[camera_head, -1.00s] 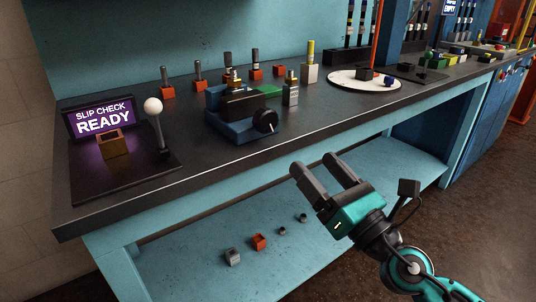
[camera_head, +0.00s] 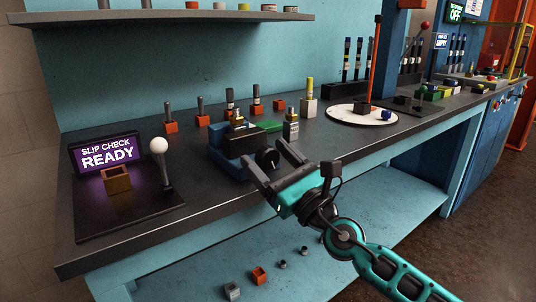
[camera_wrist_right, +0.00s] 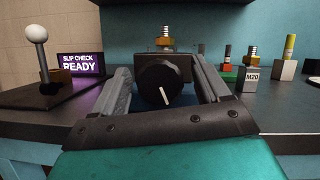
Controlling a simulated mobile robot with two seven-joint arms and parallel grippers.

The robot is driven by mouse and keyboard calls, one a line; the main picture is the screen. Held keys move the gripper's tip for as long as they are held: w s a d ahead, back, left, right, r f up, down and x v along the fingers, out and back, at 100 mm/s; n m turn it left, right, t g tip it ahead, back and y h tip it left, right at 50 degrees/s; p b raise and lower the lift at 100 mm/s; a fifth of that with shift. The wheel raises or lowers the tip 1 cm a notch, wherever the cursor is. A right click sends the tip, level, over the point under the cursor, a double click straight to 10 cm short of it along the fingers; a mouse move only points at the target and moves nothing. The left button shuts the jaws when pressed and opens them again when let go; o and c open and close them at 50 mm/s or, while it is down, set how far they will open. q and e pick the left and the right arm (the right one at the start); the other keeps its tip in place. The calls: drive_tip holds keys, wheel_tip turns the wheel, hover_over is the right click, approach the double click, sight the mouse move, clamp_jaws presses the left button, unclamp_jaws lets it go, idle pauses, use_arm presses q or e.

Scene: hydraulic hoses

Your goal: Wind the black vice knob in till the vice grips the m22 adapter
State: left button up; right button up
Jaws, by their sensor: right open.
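The blue vice (camera_head: 226,158) with dark jaws sits on the dark bench top. Its round black knob (camera_head: 267,158) faces the bench's front; in the right wrist view the knob (camera_wrist_right: 163,88) shows a white pointer line, tilted slightly from upright. A brass, hex-shaped adapter (camera_head: 237,119) stands upright at the top of the vice, also seen above the knob in the right wrist view (camera_wrist_right: 166,45). Whether the jaws touch it cannot be told. My right gripper (camera_head: 263,152) is open, one finger on each side of the knob; contact is not clear. My left gripper is out of view.
A slip check stand with a lit READY sign (camera_head: 108,154) and a white-balled lever (camera_head: 159,146) is left of the vice. A grey block marked M20 (camera_wrist_right: 250,79) stands to the right. Several small fittings line the bench behind. A shelf (camera_head: 215,17) hangs above.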

drive_tip(key=shift+w+a+r, duration=0.1)
drive_tip(key=shift+w+a, duration=0.05)
drive_tip(key=shift+w, duration=0.05)
drive_tip(key=c, duration=1)
